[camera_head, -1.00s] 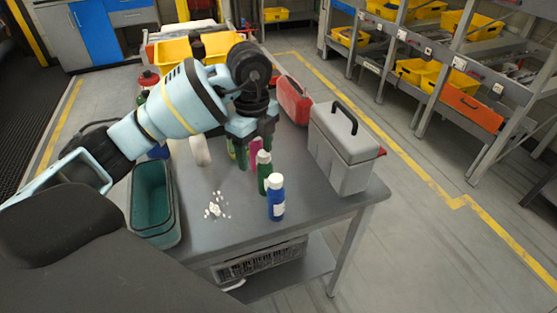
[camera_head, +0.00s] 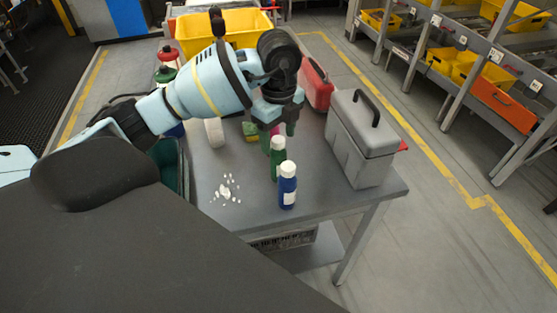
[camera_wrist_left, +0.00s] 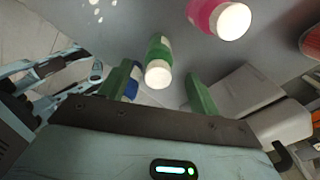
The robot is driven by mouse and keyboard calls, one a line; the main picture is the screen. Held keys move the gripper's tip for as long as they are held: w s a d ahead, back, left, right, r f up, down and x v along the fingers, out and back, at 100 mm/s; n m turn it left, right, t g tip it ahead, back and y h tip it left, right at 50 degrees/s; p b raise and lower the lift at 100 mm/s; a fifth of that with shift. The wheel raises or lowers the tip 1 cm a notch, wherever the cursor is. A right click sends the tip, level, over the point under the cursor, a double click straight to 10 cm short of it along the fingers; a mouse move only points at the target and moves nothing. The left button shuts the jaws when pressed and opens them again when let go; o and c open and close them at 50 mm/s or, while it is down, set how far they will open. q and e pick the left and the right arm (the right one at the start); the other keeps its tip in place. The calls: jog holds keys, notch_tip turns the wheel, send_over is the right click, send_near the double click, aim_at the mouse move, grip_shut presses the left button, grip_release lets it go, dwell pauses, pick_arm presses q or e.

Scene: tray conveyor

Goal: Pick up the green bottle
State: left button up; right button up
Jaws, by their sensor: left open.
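The green bottle (camera_head: 278,165) with a white cap stands upright on the grey table, just behind a blue bottle (camera_head: 288,190) with a white cap. My left gripper (camera_head: 278,130) is open and empty, pointing down just behind and above the green bottle. In the left wrist view, the green bottle (camera_wrist_left: 160,50) shows ahead of the gap between the two green fingers (camera_wrist_left: 160,90), its cap towards me. The blue bottle (camera_wrist_left: 132,70) is partly hidden behind the left finger there. A pink bottle (camera_wrist_left: 210,14) stands farther off. My right gripper is not in view.
A grey toolbox (camera_head: 360,145) stands to the right on the table (camera_head: 235,222). A red canister (camera_head: 316,85) is behind it. White bits (camera_head: 226,190) lie left of the bottles.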

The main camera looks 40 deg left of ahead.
aim_at(278, 149)
pick_arm(q)
notch_tip(278, 149, down, 5)
jog(key=shift+r, duration=0.1)
jog(key=shift+c, duration=0.3)
jog(key=c, duration=1.1)
jog(key=shift+o, duration=0.2)
jog(key=shift+r, duration=0.1)
jog(key=shift+r, duration=0.5)
notch_tip(278, 149, up, 2)
jog(key=shift+r, duration=0.1)
jog(key=s+a+r, duration=0.1)
jog(key=s, duration=1.5)
jog(key=shift+a+r, duration=0.25)
jog(key=shift+a, duration=0.1)
